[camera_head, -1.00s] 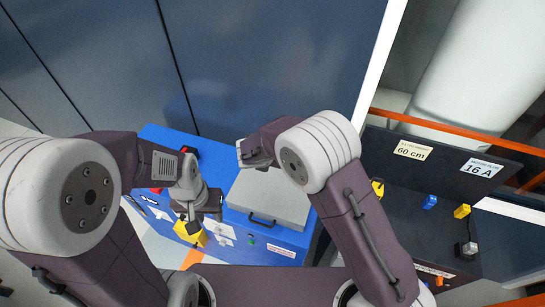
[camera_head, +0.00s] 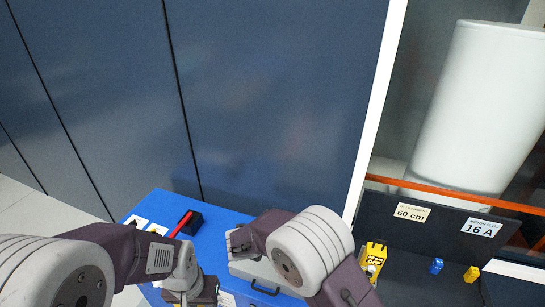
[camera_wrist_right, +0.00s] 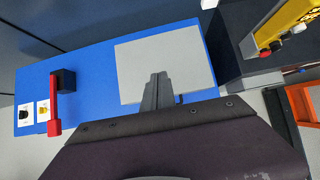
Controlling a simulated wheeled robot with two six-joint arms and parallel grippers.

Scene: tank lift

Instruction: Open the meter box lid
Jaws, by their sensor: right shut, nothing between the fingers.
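The grey meter box lid (camera_head: 245,268) lies flat on the blue cabinet (camera_head: 222,222), with a dark handle (camera_head: 264,287) on its near edge. My right gripper (camera_head: 238,241) is above the lid's far left part in the head view. In the right wrist view its shut, empty fingers (camera_wrist_right: 156,85) stand in front of the grey lid (camera_wrist_right: 125,65); I cannot tell whether they touch it. My left gripper (camera_head: 192,292) is at the bottom edge of the head view, left of the lid, with yellow beside it; its jaws are not clear.
A red-handled switch on a black block (camera_head: 188,222) stands on the cabinet left of the lid. To the right is a dark shelf with a yellow device (camera_head: 373,257), small blue (camera_head: 437,265) and yellow (camera_head: 472,273) blocks, and signs. A tall wall panel rises behind the cabinet.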

